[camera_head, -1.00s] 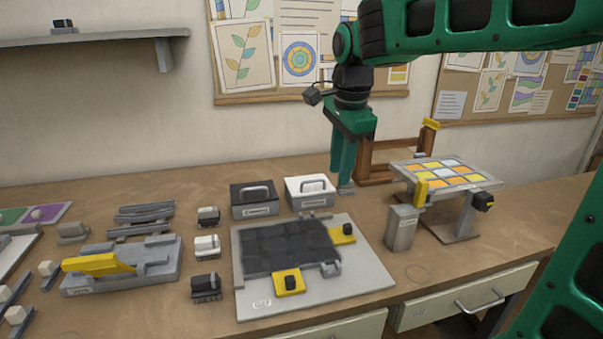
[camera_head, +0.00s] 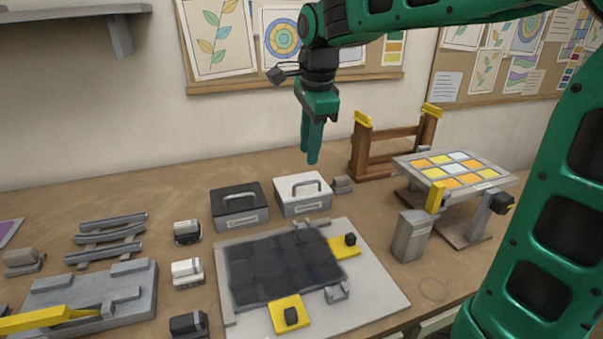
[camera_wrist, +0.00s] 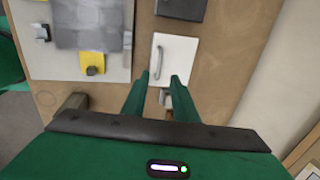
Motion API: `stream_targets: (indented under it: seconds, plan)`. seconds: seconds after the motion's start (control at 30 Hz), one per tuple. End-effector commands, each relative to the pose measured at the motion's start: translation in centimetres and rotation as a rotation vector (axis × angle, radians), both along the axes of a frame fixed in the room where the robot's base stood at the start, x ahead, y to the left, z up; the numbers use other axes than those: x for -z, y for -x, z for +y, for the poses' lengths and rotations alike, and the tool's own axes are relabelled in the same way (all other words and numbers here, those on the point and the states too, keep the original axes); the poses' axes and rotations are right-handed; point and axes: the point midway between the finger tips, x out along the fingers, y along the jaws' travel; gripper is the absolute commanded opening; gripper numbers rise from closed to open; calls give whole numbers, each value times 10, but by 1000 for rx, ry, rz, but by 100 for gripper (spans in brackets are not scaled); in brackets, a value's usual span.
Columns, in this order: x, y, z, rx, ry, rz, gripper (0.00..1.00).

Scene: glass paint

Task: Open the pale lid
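The pale lid (camera_head: 308,189) is on a white box with a grey arched handle and a small label on its front. It stands closed on the table. My gripper (camera_head: 313,160) hangs fingers down just above and behind this lid, apart from it. In the wrist view the pale lid (camera_wrist: 181,68) lies just beyond the fingertips, its handle running lengthwise near the gap. My gripper (camera_wrist: 160,80) is open there, with two green fingers spread and nothing between them.
A dark-lidded box (camera_head: 239,204) stands close left of the white box. A small grey block (camera_head: 342,184) sits at its right. A grey board (camera_head: 375,300) with dark slabs lies in front. A wooden rack (camera_head: 385,150) and a coloured glass panel (camera_head: 457,168) stand right.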

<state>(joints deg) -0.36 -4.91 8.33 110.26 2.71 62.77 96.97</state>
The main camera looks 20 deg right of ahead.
Motion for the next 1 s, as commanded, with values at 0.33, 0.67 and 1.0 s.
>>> stream_targets:
  seconds: [0.33, 0.67, 1.0]
  plan:
    - [60, -11, 7, -11, 0, 4, 26]
    - [83, -16, 8, -11, 0, 1, 26]
    - [83, -16, 8, -11, 0, 0, 5]
